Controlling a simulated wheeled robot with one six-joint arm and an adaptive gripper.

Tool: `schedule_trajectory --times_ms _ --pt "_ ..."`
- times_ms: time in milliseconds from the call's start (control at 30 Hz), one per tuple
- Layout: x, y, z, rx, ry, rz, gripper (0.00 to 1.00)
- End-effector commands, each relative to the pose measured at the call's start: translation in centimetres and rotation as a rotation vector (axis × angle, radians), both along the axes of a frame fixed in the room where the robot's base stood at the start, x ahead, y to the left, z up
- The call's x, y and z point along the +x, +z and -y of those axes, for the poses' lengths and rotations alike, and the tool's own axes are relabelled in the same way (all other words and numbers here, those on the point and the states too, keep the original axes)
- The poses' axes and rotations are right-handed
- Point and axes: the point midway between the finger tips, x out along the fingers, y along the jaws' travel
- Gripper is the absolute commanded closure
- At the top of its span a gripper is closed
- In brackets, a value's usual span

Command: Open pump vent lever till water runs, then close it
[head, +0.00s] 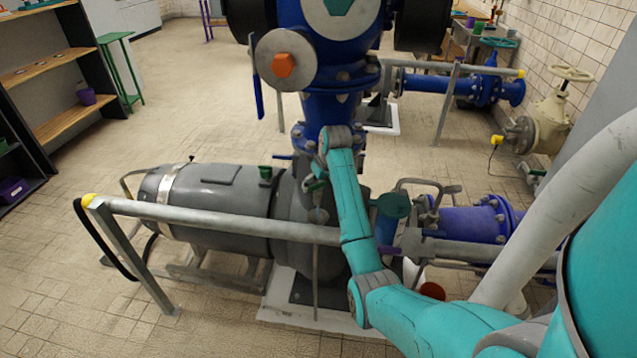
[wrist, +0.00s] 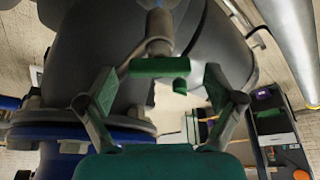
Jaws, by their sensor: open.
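In the wrist view a green lever (wrist: 160,67) sits on the end of a grey valve stem (wrist: 160,25), with a short green piece hanging at its right end. I take it to be the pump vent lever. My gripper (wrist: 160,80) is open, its green-padded fingers on either side of the lever with gaps at both sides; I see no contact. In the head view my gripper (head: 316,182) hangs beside the blue riser above the pump casing (head: 300,225). The lever cannot be made out there, as my arm and gripper crowd that spot. No running water shows.
A grey handrail (head: 220,221) with yellow ends crosses in front of the grey motor (head: 205,200), and my arm reaches over it. A large blue valve body (head: 345,50) stands above the pump. Blue pipe (head: 465,225) lies right. The tiled floor at left is clear.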

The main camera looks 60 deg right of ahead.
Motion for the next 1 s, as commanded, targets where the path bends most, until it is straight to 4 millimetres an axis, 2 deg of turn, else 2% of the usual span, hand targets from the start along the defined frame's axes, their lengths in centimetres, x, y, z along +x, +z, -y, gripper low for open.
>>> schedule_trajectory --times_ms 200,433,467,767,1000 --pt "0.01 -0.02 -0.01 0.0 0.0 0.0 0.08" --pt "0.0 -0.02 -0.01 0.0 0.0 0.0 0.66" --pt "0.0 -0.02 -0.01 0.0 0.0 0.0 0.68" --pt "0.03 -0.03 -0.06 0.0 -0.029 0.0 0.68" --pt "0.1 -0.03 -0.14 0.0 -0.154 0.0 0.68"
